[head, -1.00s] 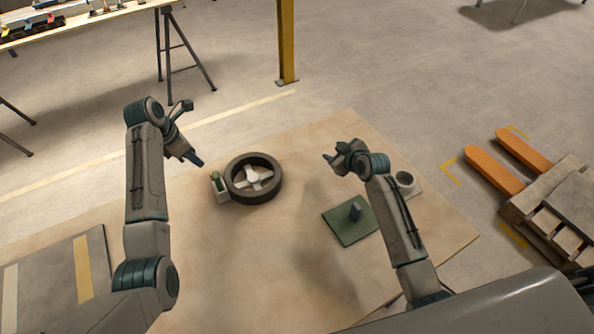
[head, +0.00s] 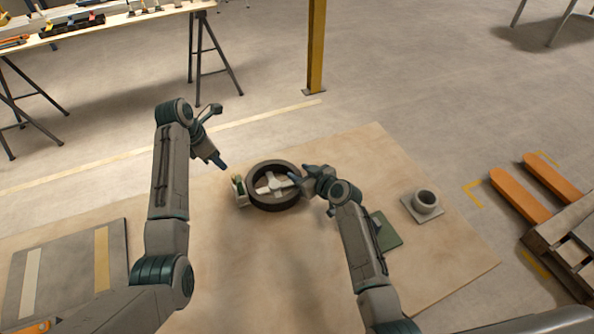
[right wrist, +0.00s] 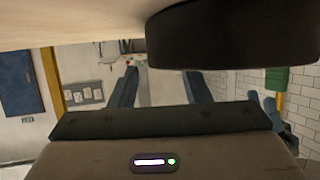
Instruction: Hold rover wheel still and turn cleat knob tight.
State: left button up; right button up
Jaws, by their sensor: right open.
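The rover wheel (head: 272,205) lies on its side on the tan sandbed, with a dark rim and pale spokes. A small pale block (head: 240,197) with a green part on top stands against its left side; this looks like the cleat, and its knob is too small to make out. My left gripper (head: 219,137) is open and empty, above and behind the block. My right gripper (head: 303,176) is open at the wheel's right rim; I cannot tell whether it touches. In the right wrist view its fingers (right wrist: 160,88) are apart and empty, beside the wheel's dark rim (right wrist: 230,35).
A green plate (head: 388,240) with an upright peg lies to the right, partly behind my right arm. A grey round cup on a square base (head: 425,203) stands beyond it. A striped panel (head: 62,285) is at the left. The sandbed's front middle is clear.

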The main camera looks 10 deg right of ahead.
jog(key=shift+x, duration=1.3)
pick_arm(q)
jog(key=shift+o, duration=0.2)
pick_arm(e)
grip_shut()
pick_arm(q)
jog(key=w+d+r+m+g+y, duration=0.2)
jog(key=d+m+y, duration=0.2)
jog(key=m, duration=1.4)
pick_arm(e)
jog(key=shift+f, duration=0.1)
pick_arm(q)
jog(key=f, duration=1.1)
jog(key=shift+s+f, duration=0.2)
jog(key=shift+f, duration=0.15)
jog(key=shift+c, duration=0.2)
